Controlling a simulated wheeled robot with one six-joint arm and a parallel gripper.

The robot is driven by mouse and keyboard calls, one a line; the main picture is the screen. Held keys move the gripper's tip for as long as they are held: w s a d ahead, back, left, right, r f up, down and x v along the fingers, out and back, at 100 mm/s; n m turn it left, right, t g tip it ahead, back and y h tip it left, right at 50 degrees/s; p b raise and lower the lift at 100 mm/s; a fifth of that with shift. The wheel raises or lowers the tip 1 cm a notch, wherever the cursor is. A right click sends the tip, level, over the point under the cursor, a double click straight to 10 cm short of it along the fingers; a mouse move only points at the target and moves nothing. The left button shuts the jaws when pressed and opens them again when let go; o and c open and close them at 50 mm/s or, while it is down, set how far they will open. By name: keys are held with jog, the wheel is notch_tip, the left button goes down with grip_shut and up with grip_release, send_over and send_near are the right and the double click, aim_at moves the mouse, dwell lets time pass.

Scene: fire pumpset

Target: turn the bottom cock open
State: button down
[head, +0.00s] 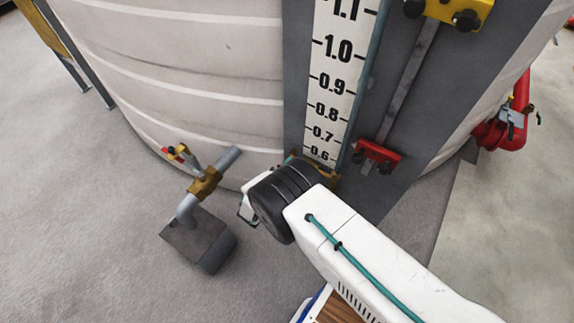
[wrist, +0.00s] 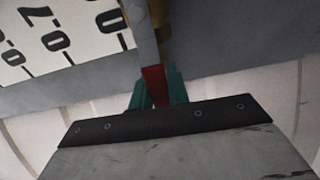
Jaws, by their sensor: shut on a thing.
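The brass body of the bottom cock (head: 329,179) shows in the head view at the foot of the level scale, partly hidden behind my wrist. In the wrist view its red handle (wrist: 153,84) stands between the two green fingers of my gripper (wrist: 156,95). The fingers are shut on the handle. A bit of the brass body (wrist: 160,12) shows above it, beside a pale grey bar. My arm hides the gripper and the handle in the head view.
The white level scale (head: 338,85) runs up the big pale tank (head: 190,60). A red bracket (head: 376,157) is right of the scale. A drain pipe with a brass valve (head: 205,183) stands at the left above a dark block.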

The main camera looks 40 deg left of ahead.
jog(key=c, duration=1.4)
grip_release()
jog(key=shift+w+a+r, duration=0.15)
jog(key=shift+w+r, duration=0.15)
jog(key=shift+w, duration=0.05)
jog(key=shift+o, duration=0.3)
jog(key=shift+s+f, duration=0.2)
jog(key=shift+s, duration=0.05)
jog(key=s, duration=0.7)
jog(key=shift+s+d, duration=0.25)
jog(key=shift+d, duration=0.1)
